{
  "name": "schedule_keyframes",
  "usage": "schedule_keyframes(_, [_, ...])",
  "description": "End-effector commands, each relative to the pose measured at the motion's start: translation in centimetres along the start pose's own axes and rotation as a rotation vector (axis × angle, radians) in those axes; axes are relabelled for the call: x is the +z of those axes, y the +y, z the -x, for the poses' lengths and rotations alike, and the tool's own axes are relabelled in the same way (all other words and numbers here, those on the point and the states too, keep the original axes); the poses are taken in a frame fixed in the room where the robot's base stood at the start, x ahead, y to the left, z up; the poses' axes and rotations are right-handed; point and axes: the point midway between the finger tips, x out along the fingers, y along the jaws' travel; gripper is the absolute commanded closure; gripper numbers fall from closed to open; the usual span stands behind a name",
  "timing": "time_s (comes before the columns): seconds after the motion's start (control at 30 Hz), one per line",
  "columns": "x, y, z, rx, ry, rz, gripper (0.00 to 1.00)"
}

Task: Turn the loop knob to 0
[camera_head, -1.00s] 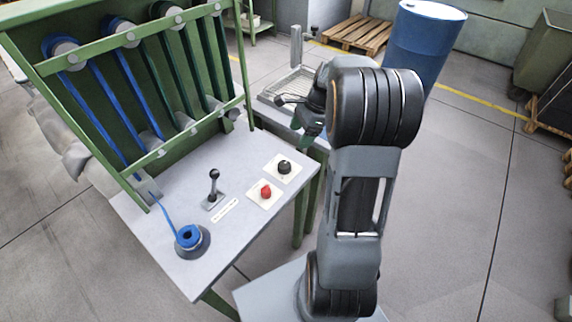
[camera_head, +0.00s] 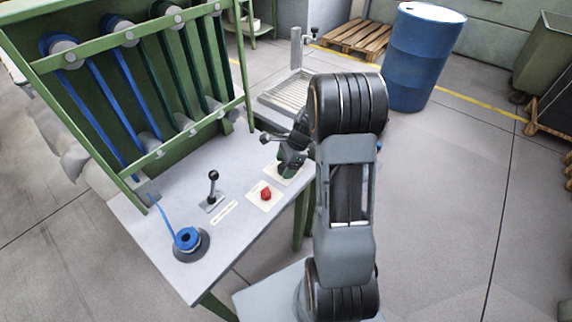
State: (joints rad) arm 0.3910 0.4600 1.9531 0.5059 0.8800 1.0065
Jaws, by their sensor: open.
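My gripper (camera_head: 287,171) is over the white plate (camera_head: 295,179) at the right edge of the grey tabletop, pointing down. It covers the black knob on that plate, so I cannot see the knob or whether the fingers touch it. The jaws are open. A red knob (camera_head: 266,194) stands on another white plate (camera_head: 257,203) just in front and to the left. I cannot read which knob is the loop knob, nor any scale marks.
A black lever (camera_head: 213,188) stands left of the red knob. A blue spool (camera_head: 188,238) with blue strip sits at the front left. The green frame (camera_head: 150,155) rises behind. A blue drum (camera_head: 424,55) and a pallet (camera_head: 355,38) stand on the floor behind.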

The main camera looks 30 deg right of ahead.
Motion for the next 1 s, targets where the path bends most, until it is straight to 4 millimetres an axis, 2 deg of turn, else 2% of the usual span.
schedule_keyframes(0.27, [0.0,0.01,-0.13,0.0,0.0,0.0,0.27])
schedule_keyframes(0.77, [-0.01,-0.01,-0.09,0.0,0.0,0.0,0.73])
schedule_keyframes(1.0, [-0.12,-0.07,0.01,0.007,0.001,0.02,0.74])
